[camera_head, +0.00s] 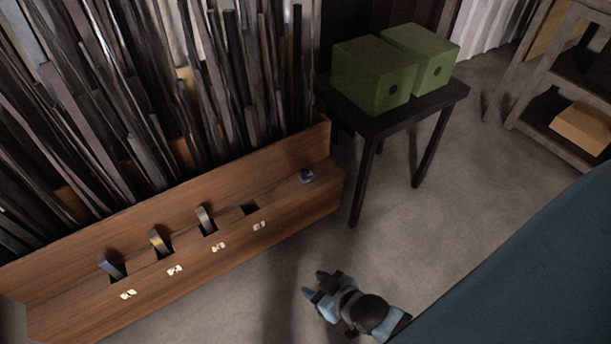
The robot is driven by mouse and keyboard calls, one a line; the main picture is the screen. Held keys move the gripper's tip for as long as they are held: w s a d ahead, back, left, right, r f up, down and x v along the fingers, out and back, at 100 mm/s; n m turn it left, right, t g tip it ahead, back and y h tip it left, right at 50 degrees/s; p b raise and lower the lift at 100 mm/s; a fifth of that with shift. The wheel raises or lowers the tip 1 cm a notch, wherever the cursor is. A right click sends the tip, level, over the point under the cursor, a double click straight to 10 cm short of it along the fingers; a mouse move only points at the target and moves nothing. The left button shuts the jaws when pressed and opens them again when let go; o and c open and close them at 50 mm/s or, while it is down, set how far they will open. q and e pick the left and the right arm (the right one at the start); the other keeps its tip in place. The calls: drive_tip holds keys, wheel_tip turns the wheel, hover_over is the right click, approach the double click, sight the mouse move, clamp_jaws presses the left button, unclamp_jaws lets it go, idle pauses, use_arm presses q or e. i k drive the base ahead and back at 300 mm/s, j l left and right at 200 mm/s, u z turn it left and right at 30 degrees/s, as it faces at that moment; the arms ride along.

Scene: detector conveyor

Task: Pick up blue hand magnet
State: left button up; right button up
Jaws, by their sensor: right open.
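A wooden console (190,262) runs along the left, with several slots in its top. A bluish upright handle (111,267) stands in the slot nearest the left end. A small round blue and grey thing (306,176) sits on the console's right end. I cannot tell which of the two is the hand magnet. My right gripper (314,285) is open and empty, over the floor in front of the console, apart from both. My left gripper is not in view.
A yellowish handle (160,242) and a grey handle (206,219) stand in other slots. A dark small table (415,109) carries two green boxes (375,75) (425,55). A shelf (550,85) stands at the far right. The grey floor between is clear.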

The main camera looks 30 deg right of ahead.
sight(304, 177)
drive_tip(key=i+l, duration=0.4)
drive_tip(key=i, duration=0.15)
drive_tip(key=i+l+z, duration=0.1)
drive_tip(key=i+l, duration=0.25)
drive_tip(key=i, duration=0.2)
drive_tip(key=i+l, duration=0.35)
drive_tip(key=i, duration=0.2)
